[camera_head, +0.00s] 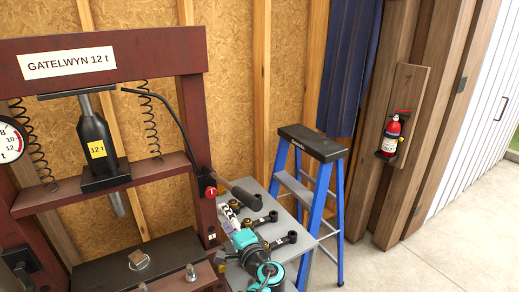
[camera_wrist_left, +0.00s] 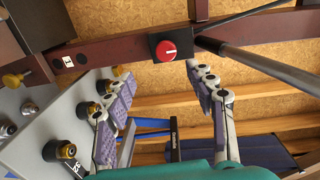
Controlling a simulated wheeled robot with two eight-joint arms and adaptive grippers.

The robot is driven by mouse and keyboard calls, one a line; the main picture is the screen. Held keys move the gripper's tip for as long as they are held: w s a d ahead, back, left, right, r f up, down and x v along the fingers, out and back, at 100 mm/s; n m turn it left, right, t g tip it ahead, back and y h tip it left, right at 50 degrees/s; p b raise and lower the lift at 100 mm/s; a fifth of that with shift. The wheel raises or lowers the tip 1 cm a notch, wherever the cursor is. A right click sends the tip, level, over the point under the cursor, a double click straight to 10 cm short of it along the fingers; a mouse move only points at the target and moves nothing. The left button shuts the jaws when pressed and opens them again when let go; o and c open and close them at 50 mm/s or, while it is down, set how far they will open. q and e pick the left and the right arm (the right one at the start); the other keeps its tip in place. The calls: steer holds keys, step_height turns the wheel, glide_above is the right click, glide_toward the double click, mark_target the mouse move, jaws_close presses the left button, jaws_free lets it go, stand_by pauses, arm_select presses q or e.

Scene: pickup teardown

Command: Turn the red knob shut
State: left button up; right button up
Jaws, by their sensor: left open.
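The red knob (camera_head: 210,191) sits on a small black block on the right upright of the dark red press frame. In the left wrist view the knob (camera_wrist_left: 166,50) is round with a pale line across its face. My left gripper (camera_head: 228,211) is close to the knob, below and to the right of it in the head view. In the left wrist view its two purple-padded fingers (camera_wrist_left: 156,69) are spread apart with nothing between them. The knob shows beyond the fingertips and looks apart from them. My right gripper is in neither view.
A dark lever handle (camera_head: 246,196) sticks out close to the knob; it also shows in the left wrist view (camera_wrist_left: 265,67). A grey table (camera_head: 272,183) with several fittings stands below. A blue stepladder (camera_head: 313,205) is at the right. The concrete floor further right is clear.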

arm_select(q)
steer(key=s+a+f+n+g+h+b, duration=0.1)
steer(key=s+a+f+n+g+h, duration=0.3)
steer(key=s+a, duration=0.55)
steer(key=s+d+f+n+g+h, duration=0.1)
steer(key=s+d+f+n+h, duration=0.2)
steer(key=s, duration=0.5)
steer(key=s+d+f+n+g+h+b, duration=0.1)
steer(key=s+d+f+n+g+h, duration=0.1)
steer(key=s, duration=0.6)
steer(key=shift+s+d+f+n+h, duration=0.15)
steer(key=shift+d+f+n+h, duration=0.35)
steer(key=shift+f+n, duration=0.35)
